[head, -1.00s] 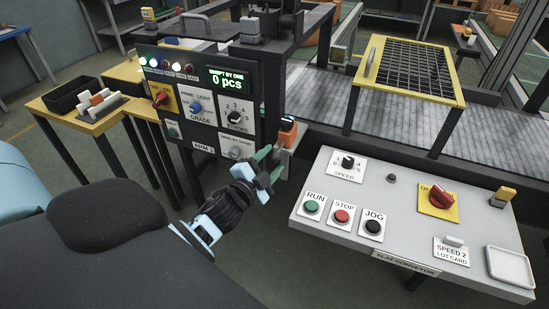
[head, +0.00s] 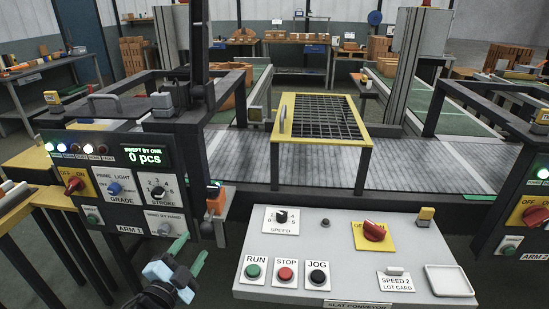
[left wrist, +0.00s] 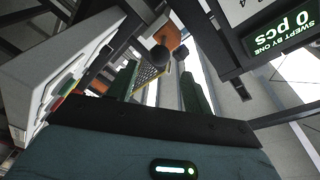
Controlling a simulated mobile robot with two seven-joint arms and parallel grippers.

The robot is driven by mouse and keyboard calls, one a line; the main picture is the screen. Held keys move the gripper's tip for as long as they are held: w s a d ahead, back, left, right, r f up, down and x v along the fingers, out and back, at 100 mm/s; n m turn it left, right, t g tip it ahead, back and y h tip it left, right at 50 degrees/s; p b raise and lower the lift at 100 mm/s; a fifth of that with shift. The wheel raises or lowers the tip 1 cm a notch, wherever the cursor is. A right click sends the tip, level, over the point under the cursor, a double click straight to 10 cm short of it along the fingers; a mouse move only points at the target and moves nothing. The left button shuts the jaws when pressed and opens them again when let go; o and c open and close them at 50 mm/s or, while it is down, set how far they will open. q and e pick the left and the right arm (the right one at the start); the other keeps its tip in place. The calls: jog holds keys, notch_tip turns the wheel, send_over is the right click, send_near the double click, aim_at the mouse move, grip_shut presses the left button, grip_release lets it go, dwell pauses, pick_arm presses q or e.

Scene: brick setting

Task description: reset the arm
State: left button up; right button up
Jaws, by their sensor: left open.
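My left gripper (head: 187,262) is at the bottom left of the head view, between the ARM 1 panel (head: 100,180) and the grey conveyor console (head: 345,240). Its green fingers are apart and hold nothing. The left wrist view also shows my left gripper (left wrist: 160,88), with its two fingers spread. The ARM 1 panel carries a display (head: 146,155) reading "0 pcs", a red and yellow switch, a blue GRADE knob and a black STROKE knob (head: 158,193). An orange-topped part (head: 215,198) is at the panel's right edge. My right gripper does not show.
The console has RUN (head: 252,271), STOP (head: 285,274) and JOG (head: 318,277) buttons. A slatted conveyor (head: 405,172) with a yellow-framed grid guard (head: 283,165) lies behind it. Another dark panel (head: 520,205) stands at the right edge. Brick stacks (head: 133,50) stand far back.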

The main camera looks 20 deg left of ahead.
pick_arm(q)
jog(key=shift+f, duration=0.1)
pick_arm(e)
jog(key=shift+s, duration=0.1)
pick_arm(q)
jog(key=s+d+f+n+g+h+p, duration=0.1)
jog(key=s+d+f+n+g, duration=0.1)
jog(key=s+f, duration=0.4)
jog(key=s+d+f+n+g+h+p, duration=0.1)
jog(key=s+d+f, duration=0.5)
jog(key=s, duration=0.7)
jog(key=s+d+f+n+g+h+p, duration=0.1)
jog(key=s+d+f+n+g+p, duration=0.2)
jog(key=s, duration=0.7)
jog(key=d+f+n+g, duration=0.2)
jog(key=d+f+g, duration=0.1)
jog(key=shift+s+d+f, duration=0.25)
jog(key=shift+s+f, duration=0.1)
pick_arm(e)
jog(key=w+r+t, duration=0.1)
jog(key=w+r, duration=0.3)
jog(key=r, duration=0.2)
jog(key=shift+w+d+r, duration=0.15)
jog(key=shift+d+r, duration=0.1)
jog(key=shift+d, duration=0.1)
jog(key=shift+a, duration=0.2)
